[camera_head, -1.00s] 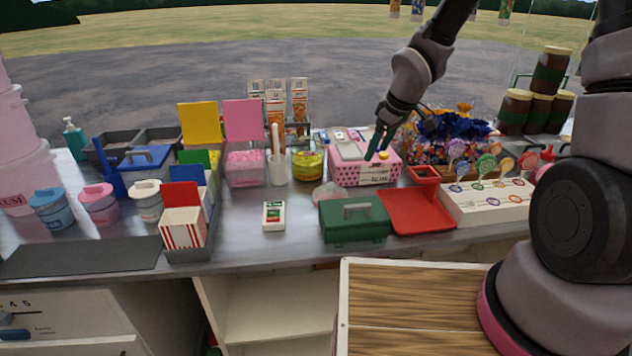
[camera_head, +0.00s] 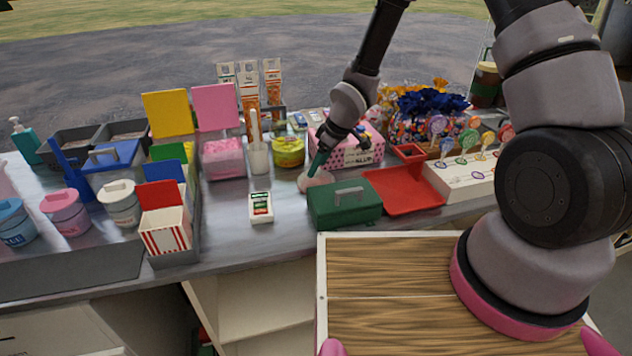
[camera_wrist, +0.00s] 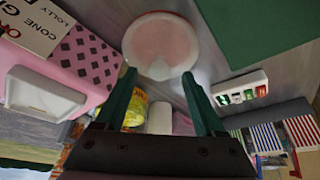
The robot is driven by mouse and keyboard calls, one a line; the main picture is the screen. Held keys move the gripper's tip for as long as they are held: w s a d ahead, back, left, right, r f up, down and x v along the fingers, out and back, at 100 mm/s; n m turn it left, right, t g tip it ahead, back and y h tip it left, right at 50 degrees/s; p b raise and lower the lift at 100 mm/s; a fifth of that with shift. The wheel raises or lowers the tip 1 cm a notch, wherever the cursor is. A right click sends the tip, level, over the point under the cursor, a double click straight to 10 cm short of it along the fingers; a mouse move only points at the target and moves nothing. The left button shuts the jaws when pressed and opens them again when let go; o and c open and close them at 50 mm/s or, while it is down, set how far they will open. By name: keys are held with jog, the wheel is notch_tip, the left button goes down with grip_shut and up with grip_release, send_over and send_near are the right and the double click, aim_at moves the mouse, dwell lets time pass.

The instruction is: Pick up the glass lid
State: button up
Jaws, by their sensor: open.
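The glass lid (camera_wrist: 160,42) is a round, clear, pinkish disc with a pale rim, lying on the metal counter. In the head view the lid (camera_head: 322,179) shows only in part, behind my fingers and beside the green box (camera_head: 345,205). My gripper (camera_wrist: 159,76) is open, with its two green fingers apart at the near edge of the lid and nothing between them. In the head view my gripper (camera_head: 310,173) points down just over the lid. I cannot tell whether the fingertips touch it.
The green box stands close to the right of the lid. A pink dotted box (camera_head: 350,152) is behind it, and a yellow-lidded jar (camera_head: 288,152) behind left. A red tray (camera_head: 405,190) lies right.

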aim_at(316, 177)
jog(key=x, duration=0.2)
jog(key=shift+w+f, duration=0.1)
jog(key=shift+f, duration=0.2)
grip_shut()
